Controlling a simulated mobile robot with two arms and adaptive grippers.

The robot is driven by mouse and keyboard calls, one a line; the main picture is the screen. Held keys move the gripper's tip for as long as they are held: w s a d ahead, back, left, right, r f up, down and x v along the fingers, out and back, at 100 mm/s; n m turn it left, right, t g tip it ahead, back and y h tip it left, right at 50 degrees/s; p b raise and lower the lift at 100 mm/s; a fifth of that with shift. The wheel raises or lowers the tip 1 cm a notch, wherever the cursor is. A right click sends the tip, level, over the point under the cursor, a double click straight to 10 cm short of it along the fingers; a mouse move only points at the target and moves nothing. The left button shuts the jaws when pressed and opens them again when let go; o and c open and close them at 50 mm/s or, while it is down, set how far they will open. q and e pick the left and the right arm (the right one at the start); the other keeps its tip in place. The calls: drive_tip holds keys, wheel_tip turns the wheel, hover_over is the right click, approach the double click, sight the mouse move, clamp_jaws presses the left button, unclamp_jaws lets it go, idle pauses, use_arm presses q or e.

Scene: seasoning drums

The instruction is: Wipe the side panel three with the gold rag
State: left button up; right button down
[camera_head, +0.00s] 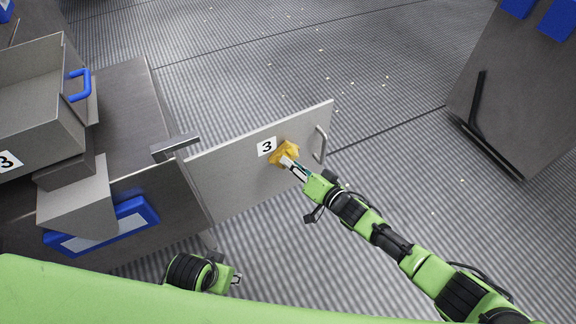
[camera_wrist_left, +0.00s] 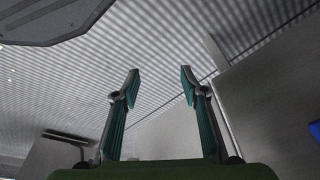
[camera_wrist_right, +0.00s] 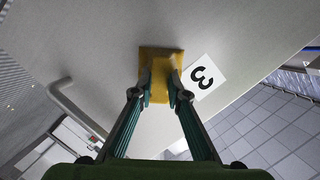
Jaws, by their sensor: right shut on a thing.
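The side panel three (camera_head: 235,180) is a grey, upright panel with a white label "3" (camera_head: 267,146) and a metal handle (camera_head: 320,145) near its right edge. The gold rag (camera_head: 284,153) lies against the panel face, just right of the label. My right gripper (camera_head: 291,163) is shut on the gold rag and holds it at the panel. In the right wrist view the rag (camera_wrist_right: 160,66) is pinched between the fingertips beside the label (camera_wrist_right: 203,77). My left gripper (camera_wrist_left: 160,85) is open and empty in the left wrist view.
A grey machine with a blue-handled drawer (camera_head: 40,105) and blue-framed plate (camera_head: 103,228) stands at the left. Another grey cabinet (camera_head: 520,90) stands at the upper right. The ribbed floor between (camera_head: 400,90) is open, with small scattered bits.

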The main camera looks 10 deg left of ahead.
sight(271, 162)
drive_tip(key=shift+s+a+r, duration=0.1)
drive_tip(key=shift+s+a, duration=0.25)
drive_tip(key=shift+a, duration=0.3)
drive_tip(key=shift+s+a, duration=0.3)
drive_tip(key=shift+a, duration=0.3)
drive_tip(key=shift+s+a+p, duration=0.3)
drive_tip(key=shift+s+a, duration=0.05)
drive_tip(key=shift+a, duration=0.25)
drive_tip(key=shift+s+a, duration=0.3)
drive_tip(key=shift+a, duration=0.2)
drive_tip(key=shift+s+a, duration=0.3)
drive_tip(key=shift+a, duration=0.2)
drive_tip(key=shift+s+a, duration=0.45)
drive_tip(key=shift+a, duration=0.25)
drive_tip(key=shift+s+a, duration=0.35)
drive_tip(key=shift+a, duration=0.2)
drive_tip(key=shift+s+a, duration=0.35)
drive_tip(key=shift+a, duration=0.2)
drive_tip(key=shift+s+a, duration=0.4)
drive_tip(key=shift+a, duration=0.15)
use_arm(q)
drive_tip(key=f, duration=0.2)
drive_tip(key=shift+s+f, duration=0.2)
drive_tip(key=shift+f, duration=0.2)
